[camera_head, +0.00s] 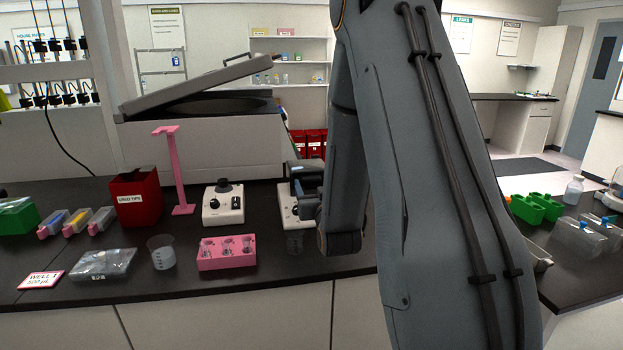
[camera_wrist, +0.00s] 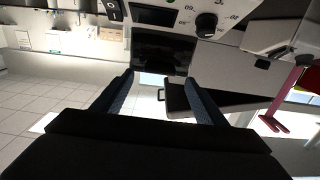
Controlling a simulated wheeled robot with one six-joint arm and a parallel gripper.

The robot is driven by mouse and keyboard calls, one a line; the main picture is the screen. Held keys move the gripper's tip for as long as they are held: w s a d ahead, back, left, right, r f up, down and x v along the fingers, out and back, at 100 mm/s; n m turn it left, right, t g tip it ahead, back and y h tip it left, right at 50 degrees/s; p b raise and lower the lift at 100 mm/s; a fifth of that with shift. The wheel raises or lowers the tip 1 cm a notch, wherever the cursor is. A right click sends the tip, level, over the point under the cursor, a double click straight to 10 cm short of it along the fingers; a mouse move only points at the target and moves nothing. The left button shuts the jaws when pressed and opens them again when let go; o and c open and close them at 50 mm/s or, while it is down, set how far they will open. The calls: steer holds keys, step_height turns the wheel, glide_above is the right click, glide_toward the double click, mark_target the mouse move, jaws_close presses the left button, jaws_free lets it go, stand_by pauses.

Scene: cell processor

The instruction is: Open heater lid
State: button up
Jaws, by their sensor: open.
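The heater (camera_head: 288,212) appears to be the small white device on the black bench in the head view, largely hidden behind my arm. The wrist view shows, upside down, a white front panel (camera_wrist: 232,12) with a knob and dark display, and a dark lid-like part (camera_wrist: 165,52) beside it. My gripper (camera_wrist: 160,80) is open and empty, its two fingertips apart near the edge of that dark part. I cannot tell whether they touch it, or how far the lid is raised.
A white device with a knob (camera_head: 222,203), a pink stand (camera_head: 178,172) and a pink tube rack (camera_head: 226,255) are left of the heater. A large grey machine (camera_head: 215,147) with a raised lid stands behind. A red used-tips bin (camera_head: 136,200) is farther left.

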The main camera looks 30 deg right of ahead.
mark_target(310, 175)
steer(key=shift+p+x, duration=0.45)
steer(key=shift+x, duration=1.5)
